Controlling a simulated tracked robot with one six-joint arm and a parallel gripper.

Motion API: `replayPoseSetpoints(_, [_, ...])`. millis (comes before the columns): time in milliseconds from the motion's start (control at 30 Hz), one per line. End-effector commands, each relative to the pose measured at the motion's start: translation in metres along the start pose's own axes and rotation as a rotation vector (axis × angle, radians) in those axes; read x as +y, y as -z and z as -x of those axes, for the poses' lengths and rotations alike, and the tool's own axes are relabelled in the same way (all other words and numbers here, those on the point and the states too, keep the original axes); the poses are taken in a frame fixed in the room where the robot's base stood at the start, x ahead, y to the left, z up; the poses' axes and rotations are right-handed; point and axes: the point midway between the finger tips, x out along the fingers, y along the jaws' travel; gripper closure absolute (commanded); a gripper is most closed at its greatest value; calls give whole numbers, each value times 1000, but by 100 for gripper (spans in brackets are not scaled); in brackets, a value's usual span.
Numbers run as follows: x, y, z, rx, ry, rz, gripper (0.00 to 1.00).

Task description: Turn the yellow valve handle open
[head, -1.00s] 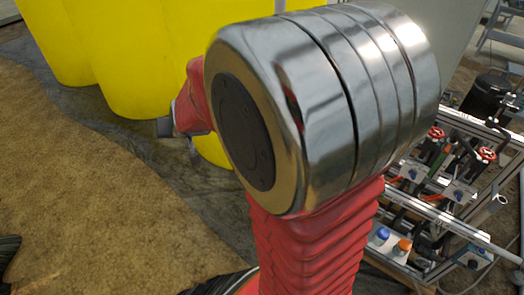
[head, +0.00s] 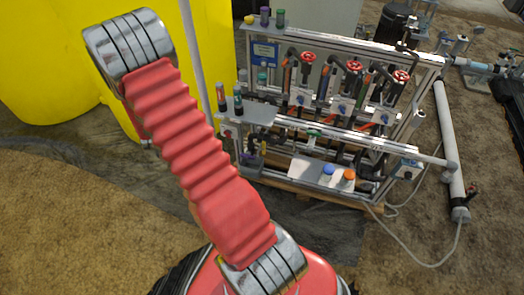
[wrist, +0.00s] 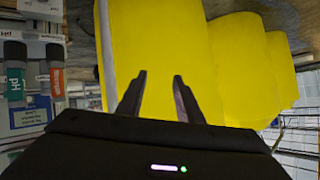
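I cannot make out a yellow valve handle in either view. The fertigation skid (head: 330,90) stands right of centre in the head view, a metal frame with pipes, hoses and several red handwheels, one of them at the upper right (head: 401,77). My gripper (wrist: 159,76) shows in the wrist view with its two dark fingers apart and nothing between them. Large yellow tanks (wrist: 155,45) fill the view beyond the fingers. In the head view my red-sleeved arm rises to the upper left, and the gripper is hidden there.
Capped bottles (wrist: 14,75) show at the left of the wrist view. Blue and orange knobs (head: 338,174) sit on the skid's lower front panel. A white pipe (head: 447,130) and a loose grey cable (head: 415,262) lie at its right. Bare brown ground (head: 70,225) is at lower left.

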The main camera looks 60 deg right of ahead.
Motion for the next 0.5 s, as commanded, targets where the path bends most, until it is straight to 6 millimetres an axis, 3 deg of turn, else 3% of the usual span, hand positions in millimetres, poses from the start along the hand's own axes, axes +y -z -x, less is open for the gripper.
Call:
replayPoseSetpoints(200, [60, -25, -37, 84, -93, -33, 67])
replayPoseSetpoints(500, [146, -63, -65, 210, -217, -54, 67])
